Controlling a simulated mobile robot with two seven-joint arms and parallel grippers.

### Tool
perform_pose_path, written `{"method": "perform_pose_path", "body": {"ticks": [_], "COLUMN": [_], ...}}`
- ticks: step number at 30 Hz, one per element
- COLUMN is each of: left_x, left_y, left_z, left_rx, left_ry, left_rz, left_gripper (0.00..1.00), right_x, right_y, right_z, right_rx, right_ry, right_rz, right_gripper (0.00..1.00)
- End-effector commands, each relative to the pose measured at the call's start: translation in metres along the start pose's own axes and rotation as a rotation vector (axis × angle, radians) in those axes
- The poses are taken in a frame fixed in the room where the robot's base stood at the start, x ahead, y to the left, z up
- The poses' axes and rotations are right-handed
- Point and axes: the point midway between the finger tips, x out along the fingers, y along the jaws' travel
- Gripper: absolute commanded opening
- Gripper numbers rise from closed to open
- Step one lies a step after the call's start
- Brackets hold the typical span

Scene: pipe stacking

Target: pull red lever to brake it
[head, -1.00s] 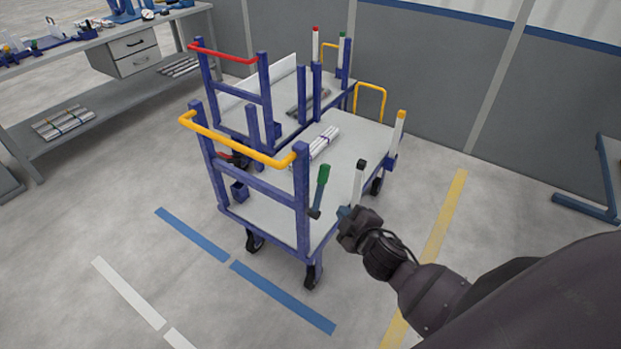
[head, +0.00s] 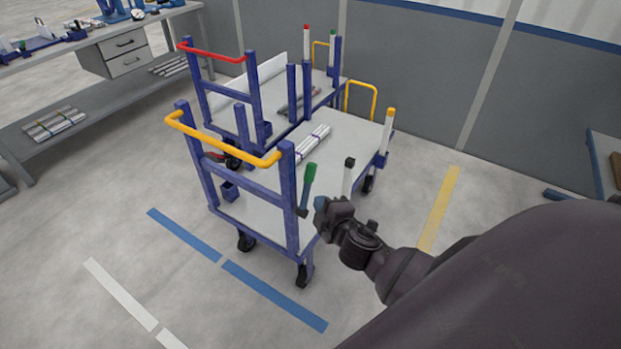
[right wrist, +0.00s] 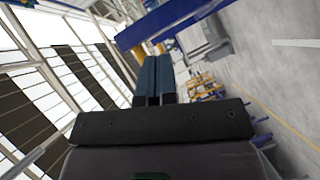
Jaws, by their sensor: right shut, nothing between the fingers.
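The near cart (head: 340,150) has a yellow push handle, blue posts and a light grey deck. A small red part (head: 214,156), which may be the red lever, shows low at its left side, partly hidden by the frame. A green-topped upright (head: 309,174) stands at the cart's near right side. My right gripper (head: 320,203) is shut and empty, just right of this upright; I cannot tell whether they touch. Its closed dark blue fingers also show in the right wrist view (right wrist: 153,82), with no lever between them. My left gripper is not in view.
A second cart with a red handle (head: 211,51) stands close behind. White pipes (head: 313,143) lie on the near deck. A black-topped post (head: 348,177) stands near my right gripper. A workbench (head: 95,55) is at the left. The floor in front is clear.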

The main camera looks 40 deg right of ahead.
Motion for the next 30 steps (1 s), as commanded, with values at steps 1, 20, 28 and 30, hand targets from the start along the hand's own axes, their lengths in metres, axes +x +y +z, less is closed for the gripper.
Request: {"method": "perform_pose_path", "body": {"ticks": [1,20,28,30], "left_x": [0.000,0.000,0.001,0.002], "left_y": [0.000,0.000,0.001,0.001], "left_z": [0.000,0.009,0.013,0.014], "left_rx": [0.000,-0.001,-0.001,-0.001], "left_ry": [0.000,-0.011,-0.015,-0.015], "left_rz": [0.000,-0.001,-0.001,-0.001], "left_gripper": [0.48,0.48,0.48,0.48], "right_x": [0.004,0.101,0.122,0.124], "right_y": [0.000,0.001,-0.001,-0.001], "right_z": [0.000,-0.001,0.024,0.026], "right_rx": [0.000,0.000,-0.001,0.000], "right_ry": [0.000,0.000,0.000,0.000], "right_rz": [0.000,0.001,-0.001,-0.001], "right_gripper": [0.00,0.00,0.00,0.00]}}
